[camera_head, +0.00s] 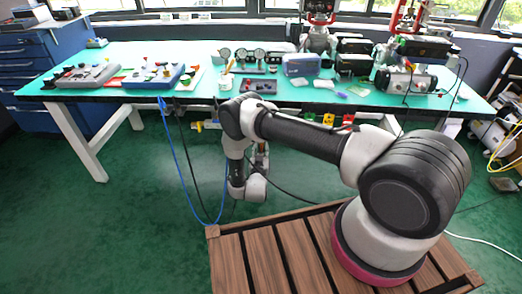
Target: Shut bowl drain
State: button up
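No bowl drain can be made out with certainty in the head view. A small fitting with a yellow part (198,126) shows just below the table's front edge, left of my arm's elbow; I cannot tell whether it is the drain or how it is set. My arm reaches left from its base, then bends down at the elbow to the wrist joints below the table edge. My gripper lies around the wrist, largely hidden by my own links and too small to read. I see nothing clearly held.
A long green-topped table (130,58) carries grey and blue devices, gauges and larger valve assemblies (405,80). A blue hose (180,165) and dark cables hang in front of it. Blue drawers (28,60) stand at left. Green floor at front left is clear.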

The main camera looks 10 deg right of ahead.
jog(key=shift+w+d, duration=0.1)
jog(key=shift+w, duration=0.05)
grip_shut()
dwell(0.4)
jog(key=n, duration=0.6)
jog(key=f+n, duration=0.1)
jog(key=n, duration=0.5)
jog(key=a+n, duration=0.1)
jog(key=n, duration=0.5)
jog(key=shift+w+a+f, duration=0.1)
jog(key=shift+w+f, duration=0.05)
jog(key=shift+w, duration=0.1)
